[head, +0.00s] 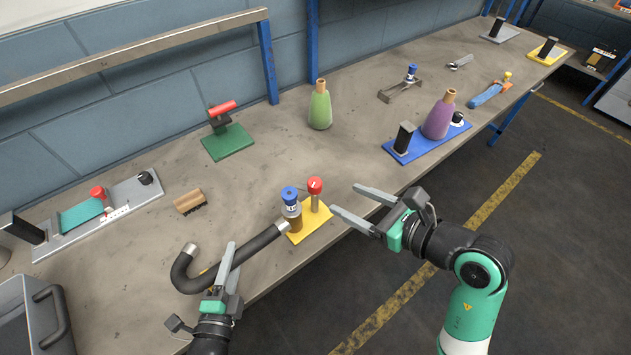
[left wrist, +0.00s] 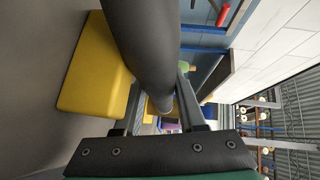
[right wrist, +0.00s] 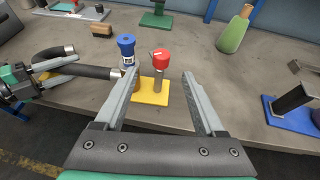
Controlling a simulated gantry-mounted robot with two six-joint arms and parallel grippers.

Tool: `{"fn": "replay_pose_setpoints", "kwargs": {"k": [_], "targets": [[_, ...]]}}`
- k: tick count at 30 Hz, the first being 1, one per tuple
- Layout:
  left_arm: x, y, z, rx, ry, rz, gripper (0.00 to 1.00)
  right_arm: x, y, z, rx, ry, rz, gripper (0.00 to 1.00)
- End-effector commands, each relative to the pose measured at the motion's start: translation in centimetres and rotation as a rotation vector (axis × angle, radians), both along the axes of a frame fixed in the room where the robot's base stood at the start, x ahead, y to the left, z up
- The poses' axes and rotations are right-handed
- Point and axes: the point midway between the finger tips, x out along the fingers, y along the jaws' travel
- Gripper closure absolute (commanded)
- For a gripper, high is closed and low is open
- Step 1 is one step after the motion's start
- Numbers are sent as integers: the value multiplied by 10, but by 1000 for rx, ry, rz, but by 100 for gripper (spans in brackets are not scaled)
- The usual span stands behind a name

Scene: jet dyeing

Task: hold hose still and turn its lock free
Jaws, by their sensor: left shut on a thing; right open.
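The black hose (head: 255,246) bends in a hook at its left end and runs to a brass fitting (head: 294,219) with a blue top (head: 290,194). The fitting stands on a yellow plate (head: 318,219), beside a red-knobbed post (head: 315,187). My left gripper (head: 226,262) is shut on the hose between bend and fitting; in the left wrist view the hose (left wrist: 145,45) passes between its fingers. My right gripper (head: 345,198) is open and empty, right of the red knob. The right wrist view shows the blue top (right wrist: 126,42) and red knob (right wrist: 161,58) beyond its left finger.
A brush (head: 188,202) lies left of the fitting. A green stand with a red handle (head: 228,140) and a green bottle (head: 320,107) stand behind. A blue plate with a purple bottle (head: 439,118) is at right. A grey bin (head: 30,310) sits at the front left.

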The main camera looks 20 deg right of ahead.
Motion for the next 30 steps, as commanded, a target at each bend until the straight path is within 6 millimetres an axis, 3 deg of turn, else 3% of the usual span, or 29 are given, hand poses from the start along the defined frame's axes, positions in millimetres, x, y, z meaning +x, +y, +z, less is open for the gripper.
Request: {"fn": "replay_pose_setpoints", "kwargs": {"k": [8,21,30], "targets": [[0,0,0,0,1,0,100,10,3,-8,1,9,-5,29],[0,0,0,0,1,0,100,83,44,-42,0,10,-5,29],[0,0,0,0,0,0,100,97,52,-49,0,7,-7,29]]}}
